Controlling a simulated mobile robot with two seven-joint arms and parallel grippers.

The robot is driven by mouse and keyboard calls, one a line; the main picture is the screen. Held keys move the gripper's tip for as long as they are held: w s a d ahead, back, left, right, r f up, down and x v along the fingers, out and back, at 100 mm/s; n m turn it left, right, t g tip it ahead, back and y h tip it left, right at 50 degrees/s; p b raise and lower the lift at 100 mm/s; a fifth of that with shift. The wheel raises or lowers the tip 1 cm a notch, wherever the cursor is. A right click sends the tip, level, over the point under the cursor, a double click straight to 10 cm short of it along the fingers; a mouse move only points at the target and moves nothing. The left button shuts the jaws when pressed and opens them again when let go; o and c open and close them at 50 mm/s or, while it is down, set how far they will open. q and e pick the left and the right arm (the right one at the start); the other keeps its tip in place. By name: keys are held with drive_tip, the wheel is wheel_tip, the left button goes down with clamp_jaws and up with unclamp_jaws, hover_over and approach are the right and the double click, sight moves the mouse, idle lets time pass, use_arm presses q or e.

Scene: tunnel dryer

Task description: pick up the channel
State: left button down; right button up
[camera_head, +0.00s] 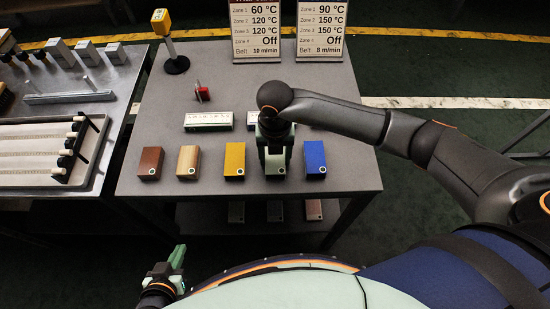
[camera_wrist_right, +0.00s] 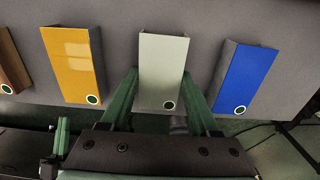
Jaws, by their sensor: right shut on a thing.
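A yellow channel (camera_head: 235,160) and a blue channel (camera_head: 315,158) flank the held one closely. Wood-toned (camera_head: 188,161) and brown (camera_head: 150,162) channels lie further left. Behind are a white labelled block (camera_head: 208,121), a red item (camera_head: 202,91) and two signs (camera_head: 257,30).

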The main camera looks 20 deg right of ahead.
clamp_jaws()
drive_tip(key=shift+r, duration=0.1)
